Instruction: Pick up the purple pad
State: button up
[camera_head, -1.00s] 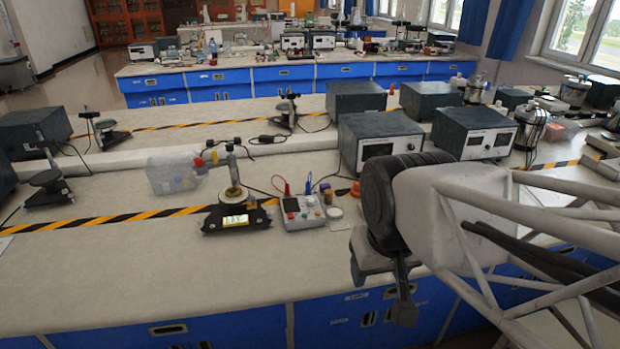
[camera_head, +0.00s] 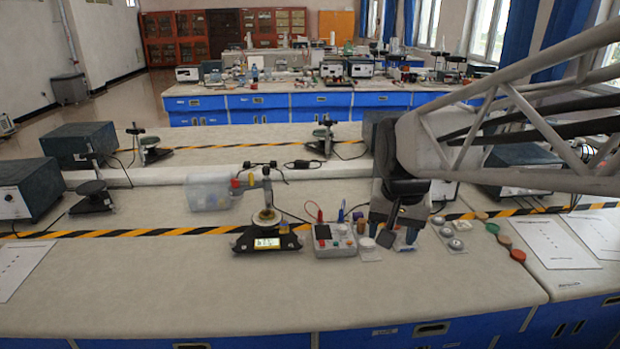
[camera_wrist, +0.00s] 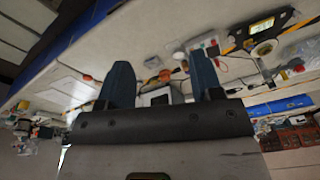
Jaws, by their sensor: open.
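I cannot clearly make out a purple pad in either view. A small item of unclear colour (camera_head: 284,227) sits at the right end of the black balance (camera_head: 266,242) in the head view. My gripper (camera_head: 397,236) points down over the bench, just right of the white meter box (camera_head: 334,243). It is open, with nothing seen between its fingers. In the wrist view my gripper (camera_wrist: 160,62) shows two separated dark blue fingers. The arm and gripper hide the bench behind them.
A clear bin (camera_head: 208,193) and a stand are behind the balance. Small discs and weights (camera_head: 455,240) lie right of my gripper, near white sheets (camera_head: 553,243). A striped tape line (camera_head: 150,232) crosses the bench. The front of the bench (camera_head: 400,285) is clear.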

jog(key=w+d+m, duration=0.1)
jog(key=w+m, duration=0.2)
jog(key=w, duration=1.1)
jog(key=m+g, duration=0.2)
jog(key=m, duration=0.8)
send_over(358, 213)
jog(key=f, duration=2.4)
jog(key=shift+s+a+f, duration=0.2)
jog(key=shift+s, duration=0.1)
jog(key=shift+w+d+f+m, duration=0.1)
jog(key=shift+w+f+m, duration=0.25)
jog(key=shift+f, duration=0.1)
jog(key=shift+f, duration=1.25)
